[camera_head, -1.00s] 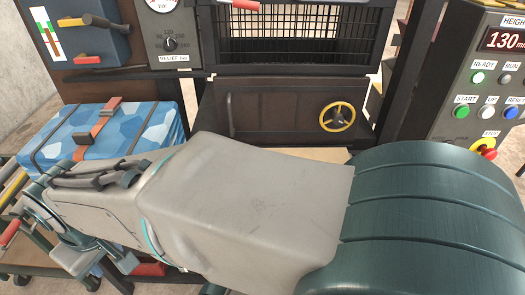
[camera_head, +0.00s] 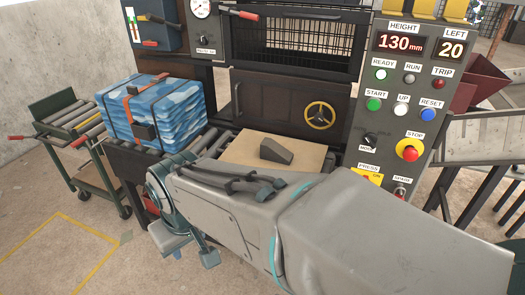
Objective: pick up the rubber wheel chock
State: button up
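The rubber wheel chock (camera_head: 277,151) is a small dark grey wedge. It lies on a flat tan board (camera_head: 242,150) in front of the machine's brown door, just beyond my arm. My gripper (camera_head: 190,249) hangs at the far end of my arm, left of and nearer than the chock. Its two fingers stand apart with nothing visible between them. The gripper is clear of the chock. My forearm covers the near part of the board.
A blue strapped bundle (camera_head: 165,118) sits on rollers left of the board. A green cart (camera_head: 85,150) stands farther left. The control panel (camera_head: 405,90) with lit displays rises at right. A yellow handwheel (camera_head: 320,116) is behind the board. Floor at lower left is open.

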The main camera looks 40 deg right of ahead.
aim_at(270, 150)
jog(key=k, duration=0.25)
jog(key=z, duration=1.85)
jog(key=i, duration=1)
jog(key=z, duration=0.05)
